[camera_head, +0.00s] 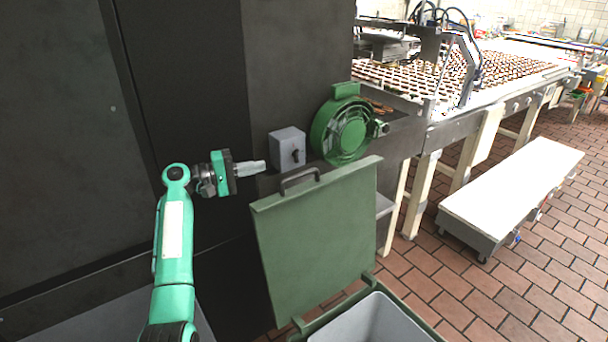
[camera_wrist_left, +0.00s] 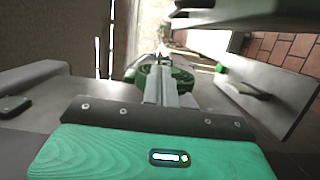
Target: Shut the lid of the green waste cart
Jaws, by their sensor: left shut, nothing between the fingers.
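The green waste cart (camera_head: 430,332) stands at the bottom of the head view, with a grey inner bin. Its green lid (camera_head: 318,240) stands raised, nearly upright, along the far side of the cart opening. A dark handle (camera_head: 300,178) sits on the lid's top edge. My right gripper is not in view.
A grey switch box (camera_head: 286,148) and a round green fan-like unit (camera_head: 345,132) are on the dark machine behind the lid. A conveyor (camera_head: 450,75) runs at the back right. A low white-topped platform (camera_head: 515,190) stands on the brick floor.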

